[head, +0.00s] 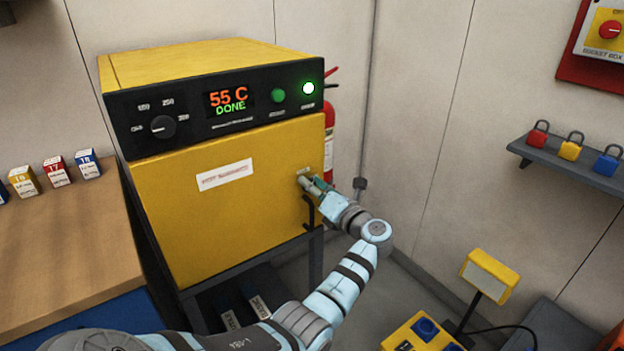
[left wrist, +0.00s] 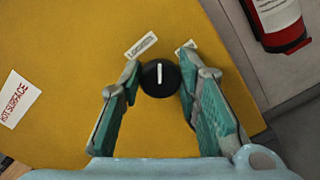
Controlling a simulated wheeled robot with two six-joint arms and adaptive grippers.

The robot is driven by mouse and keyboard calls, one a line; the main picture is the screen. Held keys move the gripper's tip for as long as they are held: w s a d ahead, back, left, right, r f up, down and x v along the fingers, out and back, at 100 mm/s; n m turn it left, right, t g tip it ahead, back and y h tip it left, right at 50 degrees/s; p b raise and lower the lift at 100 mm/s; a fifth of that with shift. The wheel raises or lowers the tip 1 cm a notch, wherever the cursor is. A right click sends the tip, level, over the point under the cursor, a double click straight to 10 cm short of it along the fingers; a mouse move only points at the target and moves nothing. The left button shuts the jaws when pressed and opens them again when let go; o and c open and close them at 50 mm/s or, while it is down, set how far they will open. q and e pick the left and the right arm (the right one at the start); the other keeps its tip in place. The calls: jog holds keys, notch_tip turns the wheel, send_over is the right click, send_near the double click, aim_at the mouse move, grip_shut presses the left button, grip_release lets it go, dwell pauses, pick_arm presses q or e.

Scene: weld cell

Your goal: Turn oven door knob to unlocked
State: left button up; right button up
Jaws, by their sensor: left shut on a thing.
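The yellow oven (head: 225,210) stands against the wall, its door closed. Its display reads 55 C DONE and a green light glows at the panel's right end. My left gripper (head: 309,183) is at the upper right of the door and hides the door knob in the head view. In the left wrist view the round black knob (left wrist: 160,78) sits between the two fingers of the gripper (left wrist: 159,70), which is shut on it. The knob's white mark runs nearly straight up in that view, between two small labels. The left label (left wrist: 141,45) is too small to read surely; the right one is partly hidden.
A black door handle (head: 309,212) is just below the gripper. A red fire extinguisher (head: 329,135) stands behind the oven's right side, close to the gripper. A wooden bench (head: 65,240) is at left. A yellow pedestal box (head: 487,275) and a shelf with padlocks (head: 570,165) are at right.

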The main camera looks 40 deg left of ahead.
pick_arm(q)
jog(key=m+p, duration=0.3)
jog(key=m, duration=0.2)
jog(key=shift+r+m, duration=0.1)
jog(key=shift+m, duration=0.2)
jog(key=shift+w+m+p, duration=0.1)
jog(key=shift+m+p, duration=0.85)
jog(key=shift+m, duration=1.25)
jog(key=shift+f, duration=0.2)
jog(key=o, duration=1.1)
